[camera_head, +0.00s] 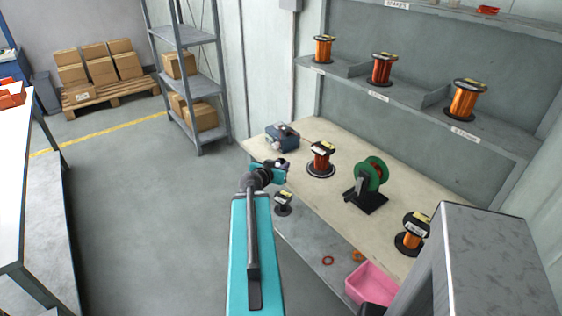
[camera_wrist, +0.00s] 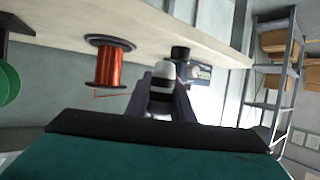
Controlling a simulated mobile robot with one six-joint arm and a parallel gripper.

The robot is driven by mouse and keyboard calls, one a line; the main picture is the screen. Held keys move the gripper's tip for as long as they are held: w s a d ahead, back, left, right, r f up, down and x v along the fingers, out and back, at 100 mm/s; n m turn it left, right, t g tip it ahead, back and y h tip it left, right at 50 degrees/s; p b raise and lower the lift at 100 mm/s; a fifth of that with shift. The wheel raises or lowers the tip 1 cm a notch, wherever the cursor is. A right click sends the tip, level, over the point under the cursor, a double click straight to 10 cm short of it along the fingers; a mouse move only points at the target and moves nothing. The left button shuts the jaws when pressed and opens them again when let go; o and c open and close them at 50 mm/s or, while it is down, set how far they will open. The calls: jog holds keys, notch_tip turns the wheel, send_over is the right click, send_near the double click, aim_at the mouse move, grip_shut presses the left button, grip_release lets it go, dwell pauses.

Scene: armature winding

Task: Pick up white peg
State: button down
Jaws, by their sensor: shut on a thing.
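My gripper (camera_wrist: 163,90) is shut on the white peg (camera_wrist: 163,70), which shows between the two dark fingers in the wrist view as a short, pale, rounded piece with a dark part below it. In the head view my gripper (camera_head: 284,170) is at the left part of the workbench, near its front edge. The peg is too small and too much covered by the gripper to make out there. I cannot tell from these views how far it is from the bench top.
A blue-grey device (camera_head: 282,137) stands just behind my gripper on the bench (camera_head: 330,192). A copper spool (camera_head: 321,160) and a green reel on a black stand (camera_head: 369,178) stand to the right. Another spool (camera_head: 283,204) is below the bench edge. A pink bin (camera_head: 370,284) is lower right.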

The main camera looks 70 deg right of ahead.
jog(key=shift+p+v, duration=0.9)
jog(key=shift+p, duration=2.3)
jog(key=shift+s+a+f+p, duration=0.2)
jog(key=shift+a+f+p, duration=0.05)
jog(key=shift+p, duration=0.25)
